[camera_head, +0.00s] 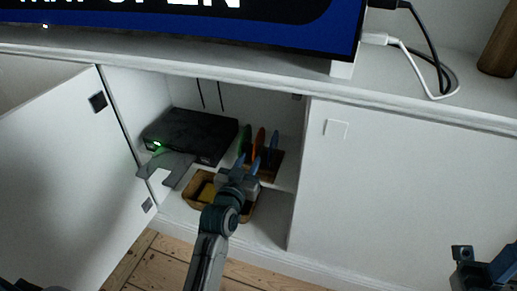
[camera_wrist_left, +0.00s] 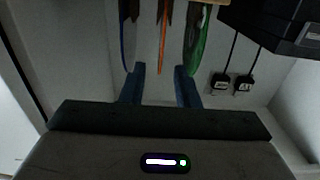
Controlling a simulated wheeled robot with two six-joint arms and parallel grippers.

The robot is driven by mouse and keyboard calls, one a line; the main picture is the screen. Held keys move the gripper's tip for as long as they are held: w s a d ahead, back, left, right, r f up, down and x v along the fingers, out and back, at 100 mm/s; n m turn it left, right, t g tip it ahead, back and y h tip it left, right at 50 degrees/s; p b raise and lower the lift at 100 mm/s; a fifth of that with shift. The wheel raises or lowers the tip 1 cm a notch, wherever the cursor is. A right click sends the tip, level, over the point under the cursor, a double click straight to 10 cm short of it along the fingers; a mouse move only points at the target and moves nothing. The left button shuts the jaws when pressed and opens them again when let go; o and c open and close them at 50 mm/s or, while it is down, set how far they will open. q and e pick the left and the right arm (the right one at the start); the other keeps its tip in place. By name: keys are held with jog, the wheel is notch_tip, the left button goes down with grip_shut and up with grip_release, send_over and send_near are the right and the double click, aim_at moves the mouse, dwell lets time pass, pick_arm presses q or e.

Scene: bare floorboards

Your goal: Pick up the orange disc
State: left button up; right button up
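The orange disc (camera_head: 259,139) stands on edge in a wooden rack (camera_head: 277,168) inside the open cabinet, between a green disc (camera_head: 246,142) and a blue disc (camera_head: 273,141). In the left wrist view the orange disc (camera_wrist_left: 164,38) is a thin edge-on strip. My left gripper (camera_head: 263,162) is at the rack front, open, with a finger on either side of the strip and gaps to both. The left wrist view shows both fingers (camera_wrist_left: 160,72) near the blue disc (camera_wrist_left: 128,40) and green disc (camera_wrist_left: 198,40). My right gripper (camera_head: 485,262) is at the lower right, partly cut off.
A black box (camera_head: 190,134) with a green light sits left of the rack. A wicker basket (camera_head: 196,190) with something yellow is below, partly behind my left arm. The cabinet door (camera_head: 70,170) stands open at left. A closed white panel (camera_head: 400,185) is at right.

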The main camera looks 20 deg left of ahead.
aim_at(256, 147)
pick_arm(q)
jog(key=shift+w+b, duration=1)
jog(key=shift+w, duration=2.6)
grip_shut()
